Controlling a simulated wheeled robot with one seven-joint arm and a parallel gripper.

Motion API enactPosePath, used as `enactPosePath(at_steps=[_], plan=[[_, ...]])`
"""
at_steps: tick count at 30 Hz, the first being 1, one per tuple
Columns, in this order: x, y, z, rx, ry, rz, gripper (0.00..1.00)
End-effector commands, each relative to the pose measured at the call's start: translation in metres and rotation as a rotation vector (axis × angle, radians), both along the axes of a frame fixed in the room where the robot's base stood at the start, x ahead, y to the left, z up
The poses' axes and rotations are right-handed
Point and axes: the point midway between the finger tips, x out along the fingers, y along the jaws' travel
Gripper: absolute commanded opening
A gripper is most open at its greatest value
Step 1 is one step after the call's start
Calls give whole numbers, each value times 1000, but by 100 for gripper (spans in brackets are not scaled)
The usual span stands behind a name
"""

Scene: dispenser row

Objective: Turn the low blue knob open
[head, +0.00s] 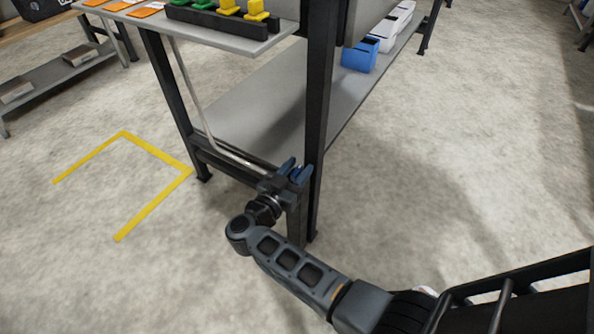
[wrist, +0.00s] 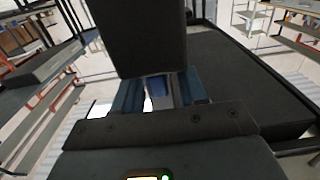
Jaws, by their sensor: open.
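My gripper (head: 293,172) is at the near dark post of the shelf rack, low down, with its two blue-grey fingers apart. It also shows in the wrist view (wrist: 158,93), with one finger on each side. A small dark blue piece (wrist: 157,87), apparently the low blue knob, shows between the fingers, mostly hidden. I cannot tell whether either finger touches it. In the head view the knob is largely covered by my gripper, so its turn position cannot be read.
The rack's near post (head: 320,110) stands right by my gripper. Green and yellow pieces (head: 228,8) sit in a dark rail on the upper shelf. A blue bin (head: 360,56) and white bins (head: 386,34) stand farther back. Yellow tape (head: 155,212) marks open floor at left.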

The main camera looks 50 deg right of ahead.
Motion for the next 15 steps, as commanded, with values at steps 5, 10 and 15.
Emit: enactPosePath(at_steps=[5,10,15], plan=[[0,0,0,0,0,0,42],[0,0,0,0,0,1,26],[0,0,0,0,0,1,10]])
